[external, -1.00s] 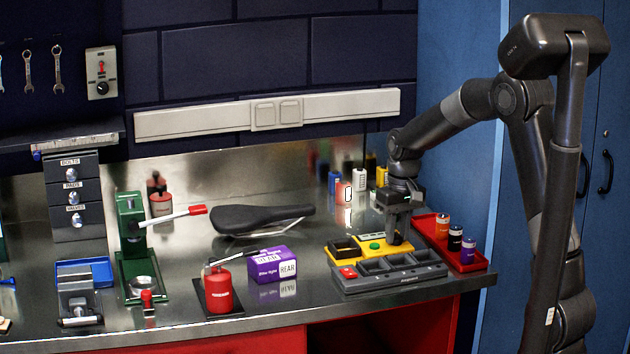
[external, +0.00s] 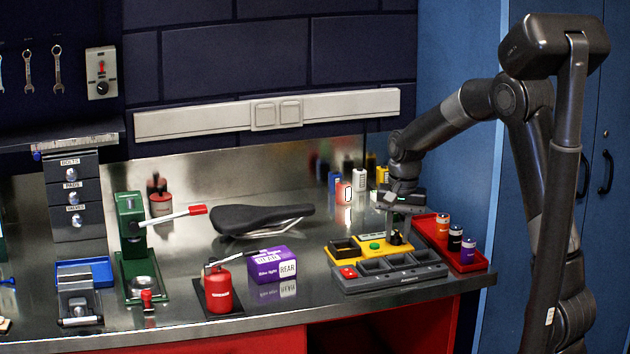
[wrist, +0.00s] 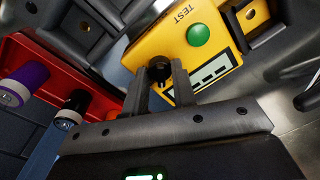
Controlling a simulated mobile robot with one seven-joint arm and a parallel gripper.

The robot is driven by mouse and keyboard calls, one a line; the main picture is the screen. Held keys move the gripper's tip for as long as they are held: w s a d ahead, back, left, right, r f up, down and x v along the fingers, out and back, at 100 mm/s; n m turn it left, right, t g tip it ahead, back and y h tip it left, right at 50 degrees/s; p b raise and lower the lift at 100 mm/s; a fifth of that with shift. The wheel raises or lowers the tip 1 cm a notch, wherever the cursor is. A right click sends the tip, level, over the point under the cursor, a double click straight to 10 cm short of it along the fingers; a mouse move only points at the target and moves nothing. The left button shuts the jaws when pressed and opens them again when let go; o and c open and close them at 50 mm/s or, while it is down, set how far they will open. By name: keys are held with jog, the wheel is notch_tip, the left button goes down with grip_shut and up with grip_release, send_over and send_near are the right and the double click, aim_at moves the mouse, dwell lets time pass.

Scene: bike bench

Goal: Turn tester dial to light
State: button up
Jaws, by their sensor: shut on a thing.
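The yellow tester (external: 372,254) stands toward the right of the bench. It has a green button (external: 374,246), which also shows in the wrist view (wrist: 198,35), with the word TEST beside it. In the wrist view a small display (wrist: 213,72) with dark bars sits on the tester. The black dial (wrist: 158,69) is on the tester's top, between my fingers. My gripper (wrist: 160,82) comes from above and is shut on the dial, one finger on each side. The dial's pointer is too small to read.
A red tray (external: 431,234) with orange, black and purple cylinders is close on the right. A grey compartment tray (external: 410,279) lies in front. A purple box (external: 264,265) and a black saddle (external: 262,217) are to the left. Small batteries stand behind.

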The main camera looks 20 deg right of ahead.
aim_at(402, 240)
jog(key=m, duration=0.4)
jog(key=shift+m, duration=0.3)
dwell(0.3)
jog(key=o, duration=1)
jog(key=shift+r, duration=0.1)
jog(key=shift+s+d+r, duration=0.1)
jog(key=shift+s+r, duration=0.05)
jog(key=shift+r, duration=2.55)
jog(key=shift+s+d+r, duration=0.1)
jog(key=shift+s+r, duration=0.05)
jog(key=shift+r, duration=2.5)
